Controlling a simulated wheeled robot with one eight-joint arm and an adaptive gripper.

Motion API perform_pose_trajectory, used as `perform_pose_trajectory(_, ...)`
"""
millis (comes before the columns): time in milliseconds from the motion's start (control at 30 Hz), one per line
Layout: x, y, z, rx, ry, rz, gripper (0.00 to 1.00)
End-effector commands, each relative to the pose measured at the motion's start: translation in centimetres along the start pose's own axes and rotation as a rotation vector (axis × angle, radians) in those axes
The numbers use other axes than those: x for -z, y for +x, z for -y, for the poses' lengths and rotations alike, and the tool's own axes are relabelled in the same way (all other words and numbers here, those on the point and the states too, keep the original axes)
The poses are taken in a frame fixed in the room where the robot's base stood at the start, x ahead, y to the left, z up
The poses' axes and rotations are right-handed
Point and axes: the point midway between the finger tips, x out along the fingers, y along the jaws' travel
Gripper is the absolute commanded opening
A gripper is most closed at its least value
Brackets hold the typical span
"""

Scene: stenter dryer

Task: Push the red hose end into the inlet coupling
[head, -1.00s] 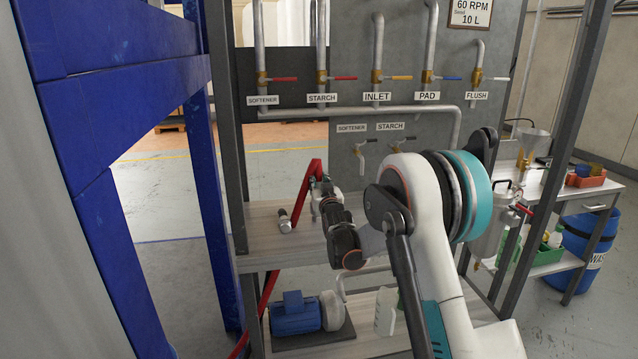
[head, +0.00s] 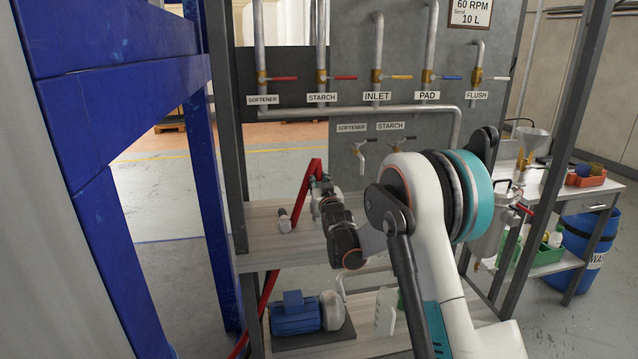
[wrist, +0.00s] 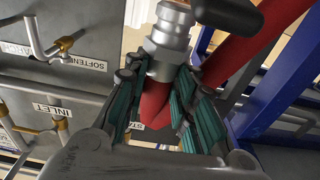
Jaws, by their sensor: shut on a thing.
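My gripper (wrist: 165,105) is shut on the red hose end (wrist: 172,30), just behind its metal fitting. The fitting points up in the wrist view, clear of the fingers. In the head view my gripper (head: 326,200) is above the wooden shelf, with the red hose (head: 306,190) bending down to its left. A short metal fitting (head: 285,221) stands on the shelf beside the hose; I cannot tell whether it is the inlet coupling. The INLET label (head: 377,96) and its yellow-handled valve (head: 377,77) are on the grey panel behind. A dark rounded part (wrist: 232,14) is close to the hose fitting.
Softener and starch taps (head: 362,147) stick out of the panel above the shelf (head: 262,245). A blue pump (head: 294,315) is on the lower shelf. A blue frame (head: 120,90) and a grey post (head: 228,120) bound the left side. A side table (head: 540,185) is at right.

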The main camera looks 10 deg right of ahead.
Motion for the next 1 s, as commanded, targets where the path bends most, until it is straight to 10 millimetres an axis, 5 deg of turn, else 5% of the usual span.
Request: perform_pose_trajectory(1000, -0.78, -0.05, 0.0, 0.0, 0.0, 0.0, 0.0)
